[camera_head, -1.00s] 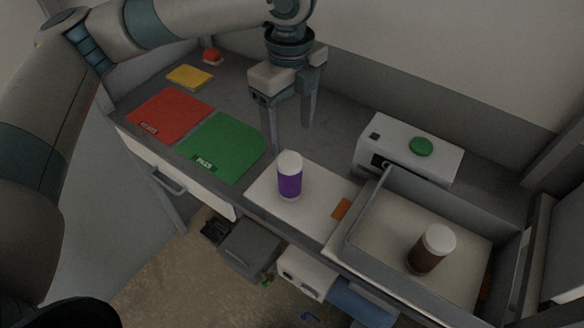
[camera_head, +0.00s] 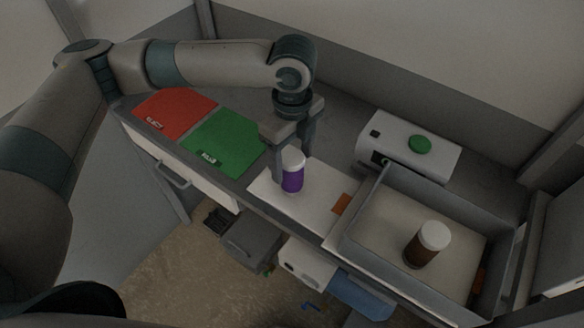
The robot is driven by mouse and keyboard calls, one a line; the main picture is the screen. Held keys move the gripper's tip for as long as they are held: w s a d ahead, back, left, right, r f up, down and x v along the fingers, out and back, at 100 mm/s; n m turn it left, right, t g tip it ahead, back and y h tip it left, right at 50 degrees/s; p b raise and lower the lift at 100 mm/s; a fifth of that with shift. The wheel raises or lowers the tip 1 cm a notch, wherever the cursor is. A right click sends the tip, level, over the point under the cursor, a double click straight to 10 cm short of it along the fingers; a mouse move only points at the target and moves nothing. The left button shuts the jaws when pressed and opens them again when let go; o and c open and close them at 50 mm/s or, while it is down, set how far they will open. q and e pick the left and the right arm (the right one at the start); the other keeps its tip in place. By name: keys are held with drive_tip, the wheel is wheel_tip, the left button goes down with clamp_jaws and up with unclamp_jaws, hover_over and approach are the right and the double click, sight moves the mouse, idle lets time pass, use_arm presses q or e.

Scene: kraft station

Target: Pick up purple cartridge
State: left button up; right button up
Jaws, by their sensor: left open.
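The purple cartridge (camera_head: 292,180) is a small upright cylinder with a white cap and a purple band. It stands on a white pad (camera_head: 318,203) at the front of the table. My left gripper (camera_head: 292,163) points down right behind the cartridge, its open fingers near the cartridge's cap and sides. One finger shows just left of the cartridge and the other is behind and to its right. I cannot tell whether they touch it. My right gripper is not in view.
A brown bottle with a white cap (camera_head: 428,246) stands in a grey-walled tray (camera_head: 375,262) at the right. A white box with a green button (camera_head: 419,144) is behind it. Green (camera_head: 226,142) and red (camera_head: 176,113) mats lie at the left. An orange patch (camera_head: 341,204) marks the pad.

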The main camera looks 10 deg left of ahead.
use_arm(q)
drive_tip(key=shift+f, duration=1.1)
drive_tip(key=shift+w+f+p, duration=0.1)
drive_tip(key=shift+f+p, duration=0.3)
drive_tip(key=shift+p, duration=0.2)
drive_tip(key=f, duration=0.1)
drive_tip(key=f+p, duration=0.1)
drive_tip(key=f, duration=0.1)
drive_tip(key=shift+w+a+p, duration=0.15)
drive_tip(key=shift+w+p, duration=0.15)
drive_tip(key=shift+f, duration=0.7)
drive_tip(key=c, duration=1.3)
